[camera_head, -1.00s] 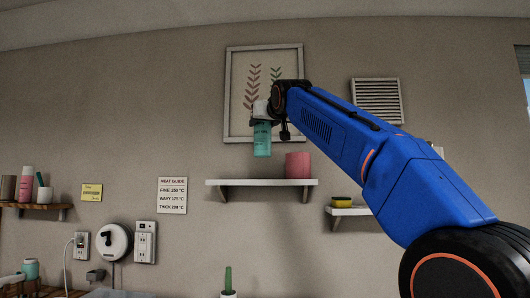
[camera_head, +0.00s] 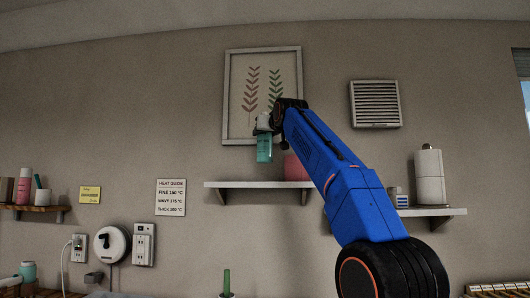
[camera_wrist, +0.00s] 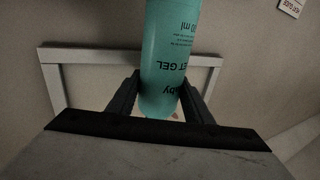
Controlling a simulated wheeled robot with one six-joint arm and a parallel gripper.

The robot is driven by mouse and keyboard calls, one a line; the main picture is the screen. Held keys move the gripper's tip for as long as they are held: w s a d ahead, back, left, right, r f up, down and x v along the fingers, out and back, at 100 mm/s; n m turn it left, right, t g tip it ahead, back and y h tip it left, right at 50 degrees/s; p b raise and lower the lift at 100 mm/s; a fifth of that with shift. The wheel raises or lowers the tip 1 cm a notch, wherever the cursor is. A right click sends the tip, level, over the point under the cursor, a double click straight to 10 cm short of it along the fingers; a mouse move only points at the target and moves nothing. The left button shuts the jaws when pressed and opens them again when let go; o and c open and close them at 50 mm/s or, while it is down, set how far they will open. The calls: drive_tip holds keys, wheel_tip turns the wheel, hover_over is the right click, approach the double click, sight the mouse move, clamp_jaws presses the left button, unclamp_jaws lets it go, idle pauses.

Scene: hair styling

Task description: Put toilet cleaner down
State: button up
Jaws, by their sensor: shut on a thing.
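The toilet cleaner is a teal bottle (camera_head: 264,150) with a pale top, held upright in front of the wall picture. My gripper (camera_head: 264,128) is shut on its upper part. The bottle's lower end shows just above the white middle shelf (camera_head: 232,185) in the head view, with a gap between them; the depth between them is hard to tell. In the wrist view the bottle (camera_wrist: 170,50) sits between both fingers of my gripper (camera_wrist: 160,94), with its printed label upside down, partly reading "ET GEL".
A pink container (camera_head: 296,168) stands on the middle shelf, right of the bottle and partly behind my arm. The shelf's left part is bare. A framed picture (camera_head: 233,90) hangs behind.

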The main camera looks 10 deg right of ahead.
sight(267, 147)
drive_tip(key=shift+w+f, duration=0.1)
drive_tip(key=shift+f, duration=3)
drive_tip(key=shift+w+d+f, duration=0.1)
drive_tip(key=shift+w+f, duration=0.1)
drive_tip(key=shift+f, duration=0.2)
drive_tip(key=shift+f, duration=0.1)
drive_tip(key=o, duration=1.4)
drive_tip(key=shift+c, duration=0.2)
drive_tip(key=s, duration=1.2)
drive_tip(key=shift+d, duration=0.45)
